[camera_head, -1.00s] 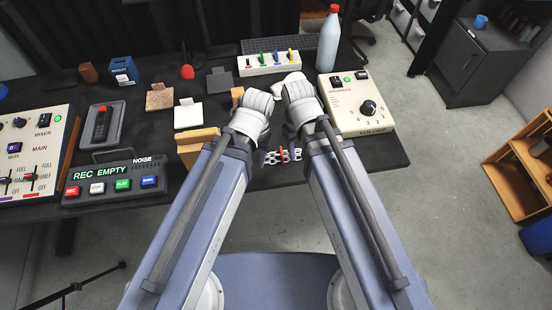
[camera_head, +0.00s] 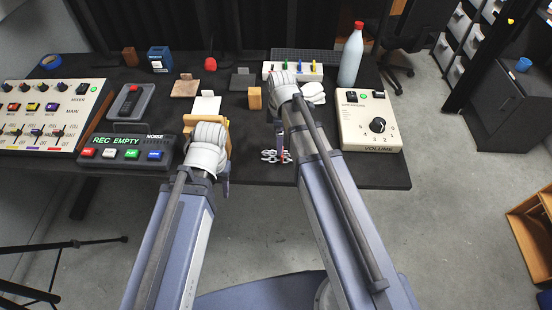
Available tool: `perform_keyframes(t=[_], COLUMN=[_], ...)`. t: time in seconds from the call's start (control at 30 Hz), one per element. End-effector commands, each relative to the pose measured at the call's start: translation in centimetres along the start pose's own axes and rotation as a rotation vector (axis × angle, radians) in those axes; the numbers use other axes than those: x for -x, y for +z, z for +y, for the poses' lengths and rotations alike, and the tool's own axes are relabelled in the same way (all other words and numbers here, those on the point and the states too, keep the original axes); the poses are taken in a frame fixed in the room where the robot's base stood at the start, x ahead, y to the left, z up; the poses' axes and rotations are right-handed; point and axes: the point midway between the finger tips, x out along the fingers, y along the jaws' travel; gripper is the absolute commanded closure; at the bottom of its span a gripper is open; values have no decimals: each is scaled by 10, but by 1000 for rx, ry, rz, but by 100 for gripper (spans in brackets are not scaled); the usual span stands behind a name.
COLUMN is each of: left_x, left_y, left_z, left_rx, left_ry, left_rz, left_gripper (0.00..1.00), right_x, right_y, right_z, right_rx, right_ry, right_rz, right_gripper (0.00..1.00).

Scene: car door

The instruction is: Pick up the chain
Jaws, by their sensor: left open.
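The grey chain (camera_head: 270,156) lies bunched near the front edge of the black table, between my two arms. My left gripper (camera_head: 224,166) is to the left of the chain, apart from it, beside a yellow-orange block (camera_head: 227,136). It is open, though my wrist hides much of it. My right wrist reaches in above and behind the chain. Only a dark part of my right gripper (camera_head: 279,140) shows just over the chain's right side, and its jaws cannot be made out. A small red piece shows by the chain's right end.
A volume box (camera_head: 354,110) stands to the right, with a bottle (camera_head: 352,58) behind it. A REC EMPTY panel (camera_head: 127,150) and a mixer (camera_head: 45,112) stand to the left. A wooden block (camera_head: 255,98) stands behind the chain. The table front beside the chain is fairly clear.

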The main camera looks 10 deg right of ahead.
Motion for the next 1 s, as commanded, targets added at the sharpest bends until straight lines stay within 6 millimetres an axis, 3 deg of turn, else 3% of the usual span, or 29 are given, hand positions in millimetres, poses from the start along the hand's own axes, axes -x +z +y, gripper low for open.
perform_keyframes(t=[0.4, 0.67, 1.0], left_x=[-28, -31, -69], left_y=[-2, -2, -4], left_z=[3, 3, 7], left_rx=[0, 0, -1], left_ry=[0, 0, 0], left_rz=[0, 0, 0], left_gripper=[50, 50, 50], right_x=[-28, -31, -70], right_y=[0, 1, 8], right_z=[0, 0, 0], right_rx=[-2, -2, -3], right_ry=[0, 0, 0], right_rz=[0, 0, 0], right_gripper=[5, 5, 5])
